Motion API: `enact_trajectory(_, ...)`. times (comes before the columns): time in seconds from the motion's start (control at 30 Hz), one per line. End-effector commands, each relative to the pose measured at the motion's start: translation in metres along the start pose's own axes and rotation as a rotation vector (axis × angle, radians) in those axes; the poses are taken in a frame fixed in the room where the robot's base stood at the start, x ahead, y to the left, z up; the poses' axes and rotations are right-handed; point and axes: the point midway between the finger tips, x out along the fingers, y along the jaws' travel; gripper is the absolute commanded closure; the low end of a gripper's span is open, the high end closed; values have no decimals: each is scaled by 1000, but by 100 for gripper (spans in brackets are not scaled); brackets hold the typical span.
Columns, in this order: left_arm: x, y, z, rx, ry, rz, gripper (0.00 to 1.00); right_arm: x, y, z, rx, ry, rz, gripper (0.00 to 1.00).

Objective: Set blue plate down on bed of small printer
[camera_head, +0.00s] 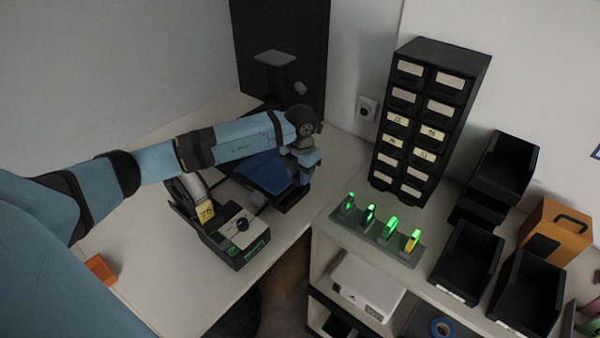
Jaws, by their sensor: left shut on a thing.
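My left arm reaches in from the left and my left gripper (304,170) points down at the right edge of the blue plate (264,173). It is shut on the plate. The plate looks roughly flat and lies over the black base of the small printer (294,199), at the back corner of the table. My arm and wrist hide part of the plate and much of the printer. I cannot tell whether the plate touches the bed or hangs just above it. My right gripper is not in view.
A tall dark panel (283,45) rises behind. A drawer cabinet (428,115), a rack of green-lit pieces (377,232) and black bins (467,262) are right. The table's front left is mostly clear.

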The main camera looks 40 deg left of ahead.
Motion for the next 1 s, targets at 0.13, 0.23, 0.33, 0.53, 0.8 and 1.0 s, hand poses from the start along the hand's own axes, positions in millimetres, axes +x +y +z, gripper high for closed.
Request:
enact_trajectory(0.13,6,0,0,0,0,0,100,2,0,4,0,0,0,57)
enact_trajectory(0.23,9,0,0,0,0,0,100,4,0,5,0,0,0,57)
enact_trajectory(0.33,12,0,0,0,0,0,100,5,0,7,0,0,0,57)
enact_trajectory(0.53,18,0,0,0,0,0,100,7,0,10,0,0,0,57)
enact_trajectory(0.8,20,0,0,0,0,0,41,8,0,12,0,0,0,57)
enact_trajectory(1.0,20,0,0,0,0,0,39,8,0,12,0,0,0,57)
